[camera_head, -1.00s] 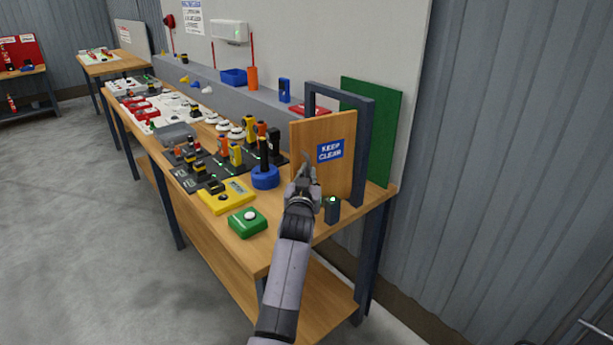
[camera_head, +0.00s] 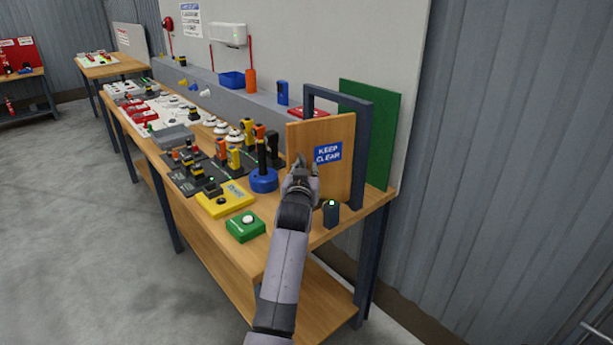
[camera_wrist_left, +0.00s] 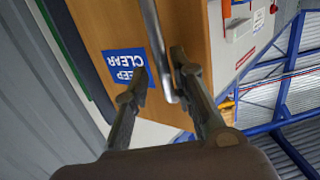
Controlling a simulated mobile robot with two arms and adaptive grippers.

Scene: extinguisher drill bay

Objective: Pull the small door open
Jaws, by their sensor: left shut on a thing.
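The small wooden door (camera_head: 337,185) with a blue KEEP CLEAR sign (camera_head: 328,153) stands ajar from its dark frame (camera_head: 364,150) at the near end of the bench. My left gripper (camera_head: 301,164) is at the door's free-edge side. In the left wrist view the door (camera_wrist_left: 100,22) is upside down, and a grey bar handle (camera_wrist_left: 158,45) runs between the two fingers. My left gripper (camera_wrist_left: 160,88) is shut on that handle. In the head view the gripper hides the handle. My right gripper is not in view.
A blue base with a black lever (camera_head: 264,180), a green button box (camera_head: 245,226) and a yellow box (camera_head: 225,200) stand left of the door. A small dark box with a green light (camera_head: 331,214) is close by my wrist. A green panel (camera_head: 372,120) stands behind.

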